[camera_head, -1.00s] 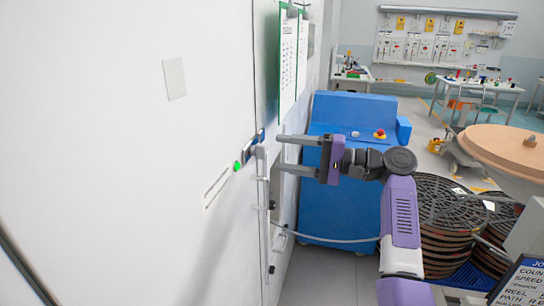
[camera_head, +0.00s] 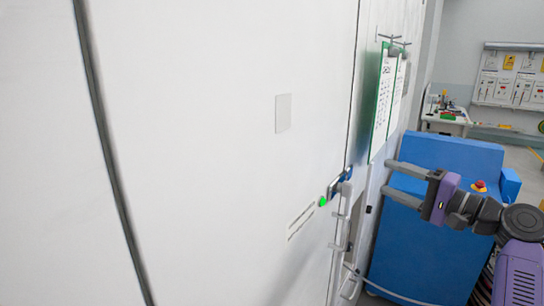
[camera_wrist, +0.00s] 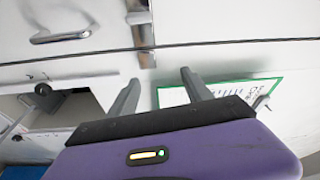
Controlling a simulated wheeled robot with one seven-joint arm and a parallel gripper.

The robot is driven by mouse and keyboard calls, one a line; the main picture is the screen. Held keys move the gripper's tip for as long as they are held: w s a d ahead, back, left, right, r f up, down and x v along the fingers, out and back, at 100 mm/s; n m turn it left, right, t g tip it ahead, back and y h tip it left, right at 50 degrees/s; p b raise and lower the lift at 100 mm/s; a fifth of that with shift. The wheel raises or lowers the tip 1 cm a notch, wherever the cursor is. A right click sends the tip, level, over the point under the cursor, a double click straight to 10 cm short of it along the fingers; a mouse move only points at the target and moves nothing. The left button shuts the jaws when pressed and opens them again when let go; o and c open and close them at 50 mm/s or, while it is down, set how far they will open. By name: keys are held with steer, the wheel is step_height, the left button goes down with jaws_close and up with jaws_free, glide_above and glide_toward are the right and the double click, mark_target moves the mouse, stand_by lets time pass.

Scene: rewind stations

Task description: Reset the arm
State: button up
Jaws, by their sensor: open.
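My gripper (camera_head: 400,180) is purple with two grey fingers, at the right in the head view. Its fingers are apart and point left toward the white cabinet front, with nothing between them. In the wrist view my gripper (camera_wrist: 160,85) also shows spread, empty fingers. The latch (camera_head: 340,184) with a blue part and a green dot sits on the white door, left of the fingertips and apart from them. In the wrist view a metal latch piece (camera_wrist: 140,25) and a handle (camera_wrist: 60,37) lie ahead of the fingers.
A blue cabinet (camera_head: 430,245) with a red button (camera_head: 479,186) stands behind my gripper. A green-framed sheet (camera_head: 385,95) hangs on the white wall. The large white door (camera_head: 200,170) fills the left. A workbench (camera_head: 445,120) stands far back.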

steer(key=s+d+f+m+t+h, duration=0.25)
steer(key=d+f+h, duration=0.35)
steer(key=f+h, duration=0.4)
steer(key=s+f+n+h, duration=0.2)
steer(key=s+f+h, duration=0.2)
steer(key=s+f, duration=0.65)
steer(key=s+a+f+n+y, duration=0.1)
steer(key=s+a+n, duration=0.2)
steer(key=s, duration=1.1)
steer(key=s+a+f+n+g, duration=0.1)
steer(key=s+a+f+n, duration=0.1)
steer(key=s+a, duration=0.6)
steer(key=s+a+f+n+g+y, duration=0.1)
steer(key=s+a+n, duration=0.3)
steer(key=s, duration=1.6)
steer(key=shift+a+f+y+b, duration=0.3)
steer(key=shift+a+f+b, duration=0.15)
steer(key=shift+a, duration=0.25)
steer(key=shift+s, duration=0.1)
